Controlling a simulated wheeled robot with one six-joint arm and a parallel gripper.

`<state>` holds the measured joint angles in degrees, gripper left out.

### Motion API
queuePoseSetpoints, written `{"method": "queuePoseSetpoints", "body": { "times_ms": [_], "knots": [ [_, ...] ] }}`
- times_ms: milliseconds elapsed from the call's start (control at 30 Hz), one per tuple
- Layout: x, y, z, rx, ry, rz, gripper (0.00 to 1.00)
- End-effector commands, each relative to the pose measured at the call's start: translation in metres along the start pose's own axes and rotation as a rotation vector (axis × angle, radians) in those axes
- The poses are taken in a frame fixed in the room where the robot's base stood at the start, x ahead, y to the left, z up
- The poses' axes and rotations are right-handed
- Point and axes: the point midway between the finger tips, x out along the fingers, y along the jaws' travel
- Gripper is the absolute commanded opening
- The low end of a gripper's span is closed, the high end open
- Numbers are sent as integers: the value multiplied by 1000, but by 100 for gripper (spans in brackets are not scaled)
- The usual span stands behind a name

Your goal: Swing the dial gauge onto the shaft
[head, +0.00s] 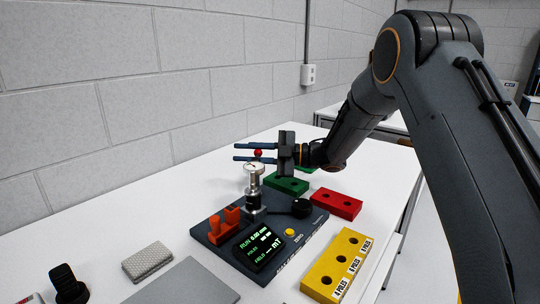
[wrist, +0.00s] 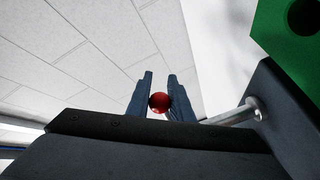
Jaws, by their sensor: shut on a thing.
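My gripper (head: 238,152) reaches in from the right in the head view, its two blue-grey fingers pointing left. They are shut on a small red ball (head: 258,152), which also shows between the fingers in the wrist view (wrist: 159,102). Directly below the ball stands a silver upright part with a round pale top (head: 254,169), on the dark baseplate (head: 214,254). I cannot tell for sure which part is the dial gauge and which the shaft. A metal rod (wrist: 232,115) lies to the right of the fingers in the wrist view.
The baseplate carries a green-lit display (head: 262,247), orange blocks (head: 222,228), a yellow button (head: 290,233) and a black knob (head: 301,208). Green (head: 286,185), red (head: 336,203) and yellow (head: 338,265) blocks lie to the right. A grey textured block (head: 147,261) lies left.

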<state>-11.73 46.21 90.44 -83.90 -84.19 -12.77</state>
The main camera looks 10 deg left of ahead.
Motion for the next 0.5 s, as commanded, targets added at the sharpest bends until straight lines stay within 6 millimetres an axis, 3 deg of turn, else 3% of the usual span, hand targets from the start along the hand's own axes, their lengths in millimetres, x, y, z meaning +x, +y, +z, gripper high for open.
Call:
{"method": "queuePoseSetpoints", "body": {
  "times_ms": [200, 500],
  "knots": [
    [16, -4, -8, 0, 43, -26, 0],
    [17, -4, -9, -1, 46, -27, 0]
  ]
}}
